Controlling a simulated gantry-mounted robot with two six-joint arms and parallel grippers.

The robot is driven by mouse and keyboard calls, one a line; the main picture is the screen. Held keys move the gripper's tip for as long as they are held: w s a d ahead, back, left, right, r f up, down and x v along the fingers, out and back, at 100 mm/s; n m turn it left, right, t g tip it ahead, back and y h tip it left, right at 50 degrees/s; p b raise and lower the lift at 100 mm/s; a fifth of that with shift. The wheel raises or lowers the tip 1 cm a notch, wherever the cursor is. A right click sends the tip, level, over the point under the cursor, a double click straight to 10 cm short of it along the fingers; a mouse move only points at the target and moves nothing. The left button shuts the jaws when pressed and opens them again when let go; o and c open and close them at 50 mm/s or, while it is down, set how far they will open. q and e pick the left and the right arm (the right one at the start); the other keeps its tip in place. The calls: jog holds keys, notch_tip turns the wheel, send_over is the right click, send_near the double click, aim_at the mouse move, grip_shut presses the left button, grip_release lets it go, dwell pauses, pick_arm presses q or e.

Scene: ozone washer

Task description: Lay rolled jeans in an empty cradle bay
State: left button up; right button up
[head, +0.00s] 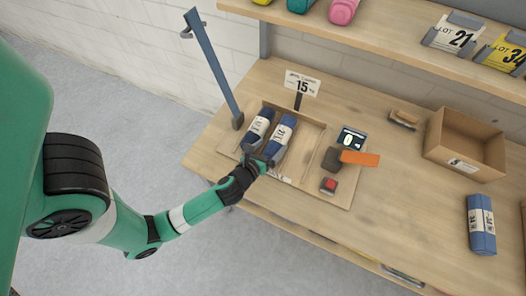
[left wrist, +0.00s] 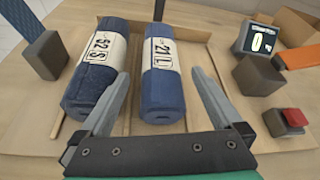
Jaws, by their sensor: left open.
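Two rolled jeans with white paper bands lie side by side in the wooden cradle (head: 313,135) on the table. The left roll (head: 258,128) reads 52/S in the left wrist view (left wrist: 97,70). The right roll (head: 281,138) also shows in the left wrist view (left wrist: 162,82). The bay to their right shows bare. A third blue rolled jeans (head: 481,225) lies on the table at the far right. My left gripper (head: 259,160) is open at the near end of the right roll; in the wrist view its fingers (left wrist: 157,85) point along either side of that roll. My right gripper is not in view.
A sign reading 15 (head: 302,84) stands behind the cradle. A small display (head: 351,139), an orange-handled tool (head: 359,158) and a red button (head: 329,185) sit to its right. A cardboard box (head: 467,140) stands at the back right. A blue post (head: 214,68) rises at the left.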

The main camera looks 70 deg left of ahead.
pick_arm(q)
jog(key=v, duration=0.6)
jog(key=shift+s+d+r, duration=0.1)
jog(key=shift+s+d, duration=0.1)
